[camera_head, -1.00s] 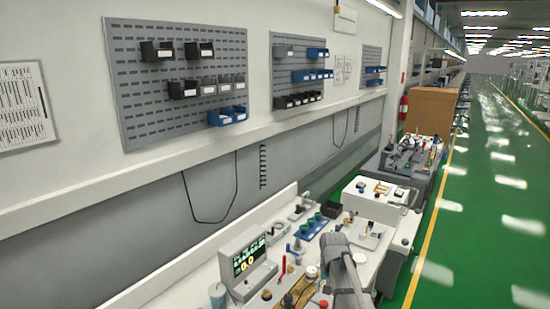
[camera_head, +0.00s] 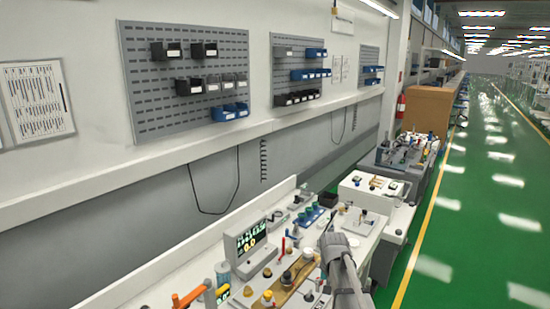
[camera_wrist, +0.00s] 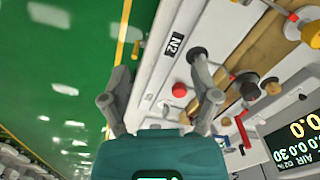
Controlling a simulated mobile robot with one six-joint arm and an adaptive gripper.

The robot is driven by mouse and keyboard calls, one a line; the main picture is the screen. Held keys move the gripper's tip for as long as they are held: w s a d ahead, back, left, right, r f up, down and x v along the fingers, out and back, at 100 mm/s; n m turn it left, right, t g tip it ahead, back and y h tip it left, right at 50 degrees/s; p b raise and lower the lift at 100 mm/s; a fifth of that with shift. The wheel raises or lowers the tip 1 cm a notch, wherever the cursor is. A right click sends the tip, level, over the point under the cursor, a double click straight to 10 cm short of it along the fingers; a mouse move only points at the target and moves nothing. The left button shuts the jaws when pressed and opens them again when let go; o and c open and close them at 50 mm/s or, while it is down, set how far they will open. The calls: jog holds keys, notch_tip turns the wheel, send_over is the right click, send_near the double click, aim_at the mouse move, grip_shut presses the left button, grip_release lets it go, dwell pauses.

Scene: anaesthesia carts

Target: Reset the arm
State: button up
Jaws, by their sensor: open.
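My arm (camera_head: 340,264) shows in the head view at the bottom, right of centre, over the front edge of the white cart top; its gripper end is not clear there. In the wrist view my gripper (camera_wrist: 158,72) has its two grey fingers spread apart, with nothing seen between the tips. Beyond the fingers are the cart's edge with an N2 label (camera_wrist: 173,44) and the green floor (camera_wrist: 60,60). A red knob (camera_wrist: 179,90) lies between the fingers in the picture, past them on the cart.
The cart (camera_head: 150,290) carries a monitor (camera_head: 245,250), a red lever (camera_head: 283,245), several knobs and an orange handle (camera_head: 190,295). More equipment (camera_head: 405,150) stands farther along the wall. The green aisle (camera_head: 480,220) to the right is clear.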

jog(key=s+f+n+b, duration=0.1)
jog(key=s+f+b, duration=0.3)
jog(key=s, duration=0.4)
jog(key=s+f+n+b, duration=0.1)
jog(key=s+f+b, duration=0.4)
jog(key=s, duration=0.3)
jog(key=shift+s+f+n+b, duration=0.25)
jog(key=shift+s+n+b, duration=0.05)
jog(key=shift+s+n, duration=0.1)
dwell(0.8)
jog(key=c, duration=0.3)
jog(key=shift+w+a, duration=0.1)
